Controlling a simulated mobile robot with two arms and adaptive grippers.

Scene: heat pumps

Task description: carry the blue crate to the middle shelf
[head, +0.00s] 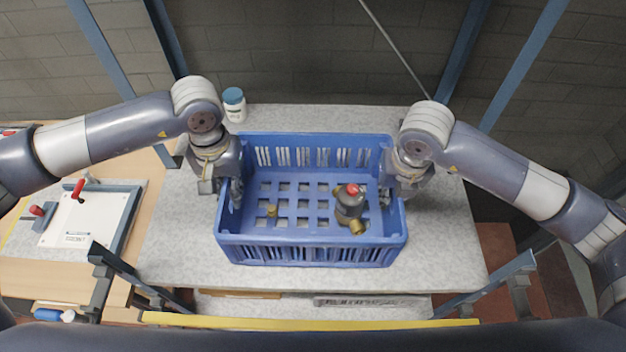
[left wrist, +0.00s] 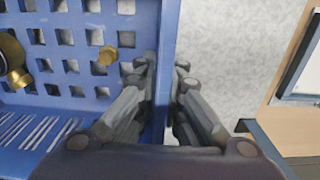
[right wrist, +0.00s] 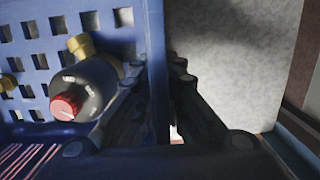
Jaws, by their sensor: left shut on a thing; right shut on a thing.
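The blue crate (head: 310,252) sits on or just over a grey speckled shelf (head: 170,235) in the head view; I cannot tell if it touches. Inside it are a dark pump part with a red cap (head: 349,205) and a small brass fitting (head: 271,210). My left gripper (head: 235,195) is shut on the crate's left wall, one finger inside and one outside, as the left wrist view shows at the wall (left wrist: 168,60). My right gripper (head: 388,195) is shut on the right wall, which also shows in the right wrist view (right wrist: 154,50).
A white jar with a blue lid (head: 234,104) stands behind the crate at the back left of the shelf. A wooden table with a white panel (head: 88,218) and red-handled clamps is at the left. Blue rack posts (head: 525,60) rise behind. A yellow bar (head: 310,322) runs along the front.

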